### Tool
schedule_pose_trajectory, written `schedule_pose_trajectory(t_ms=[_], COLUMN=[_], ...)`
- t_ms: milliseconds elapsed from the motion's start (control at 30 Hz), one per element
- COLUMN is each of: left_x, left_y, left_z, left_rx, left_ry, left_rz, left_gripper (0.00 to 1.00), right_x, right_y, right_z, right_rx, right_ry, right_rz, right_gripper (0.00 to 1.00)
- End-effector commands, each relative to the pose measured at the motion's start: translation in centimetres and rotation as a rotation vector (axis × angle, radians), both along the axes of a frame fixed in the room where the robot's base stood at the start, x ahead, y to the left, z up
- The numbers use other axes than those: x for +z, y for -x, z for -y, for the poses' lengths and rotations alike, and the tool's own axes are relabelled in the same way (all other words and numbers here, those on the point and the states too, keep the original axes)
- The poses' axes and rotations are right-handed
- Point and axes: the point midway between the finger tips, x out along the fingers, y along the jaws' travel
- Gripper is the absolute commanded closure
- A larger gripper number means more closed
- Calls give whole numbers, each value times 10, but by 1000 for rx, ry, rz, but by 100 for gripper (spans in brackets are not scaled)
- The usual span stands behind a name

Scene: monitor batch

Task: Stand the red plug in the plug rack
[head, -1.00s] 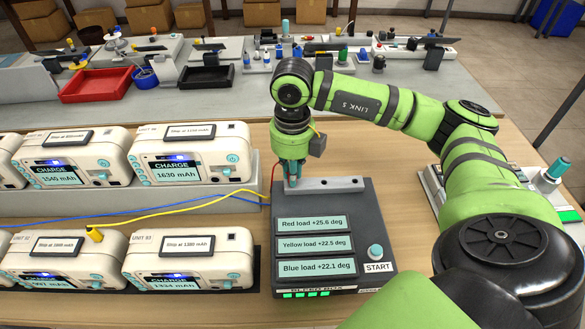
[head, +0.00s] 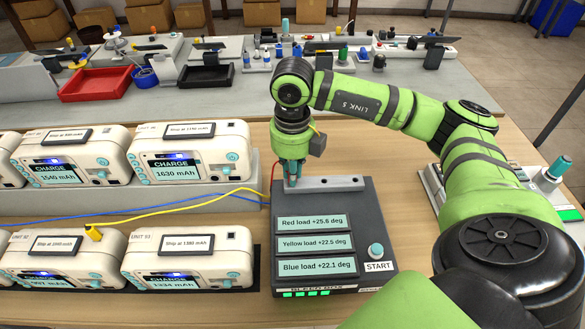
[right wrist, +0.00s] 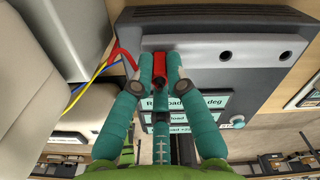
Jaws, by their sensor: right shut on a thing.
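My right gripper (head: 292,178) is above the left end of the grey plug rack (head: 330,184), at the back of the dark load box (head: 318,205). In the right wrist view its teal fingertips (right wrist: 158,72) are shut on the red plug (right wrist: 160,66). A red cable (right wrist: 122,58) runs from the plug to the left. The plug is at the rack's left end, and two dark open holes show to its right in the rack (right wrist: 256,57). The fingers hide how deep the plug sits. My left gripper is not in view.
White charger units (head: 190,155) stand in two rows at the left. A yellow plug (head: 94,233) sits in a front unit. Yellow (head: 215,196) and blue cables cross the table to the box. A START button (head: 376,251) is at the box's right.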

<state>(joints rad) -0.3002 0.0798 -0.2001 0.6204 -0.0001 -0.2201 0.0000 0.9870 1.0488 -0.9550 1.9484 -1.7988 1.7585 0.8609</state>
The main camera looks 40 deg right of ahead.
Motion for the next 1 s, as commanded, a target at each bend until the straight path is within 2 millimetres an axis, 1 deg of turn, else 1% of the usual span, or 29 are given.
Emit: schedule_pose_trajectory(t_ms=[67, 100, 167, 467, 600, 667, 767, 1000], left_x=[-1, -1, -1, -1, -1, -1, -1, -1], left_y=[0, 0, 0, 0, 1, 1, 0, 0], left_z=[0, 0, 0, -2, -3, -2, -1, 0], left_rx=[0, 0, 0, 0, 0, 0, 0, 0], left_ry=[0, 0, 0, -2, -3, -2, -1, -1], left_rz=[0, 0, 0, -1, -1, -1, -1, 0], left_gripper=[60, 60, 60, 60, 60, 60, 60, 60], right_x=[-1, -1, -1, -1, 6, 14, 33, 87], right_y=[0, 0, 0, 0, -1, -1, -1, -1], right_z=[0, 0, 0, 0, 0, -1, 0, -1], right_rx=[0, 1, 1, 1, 0, 0, 1, 2], right_ry=[0, 0, 0, 0, 0, -2, -1, -1], right_rz=[-1, -1, -1, -1, 1, 3, 5, 4], right_gripper=[100, 81, 57, 57, 57, 57, 57, 57])
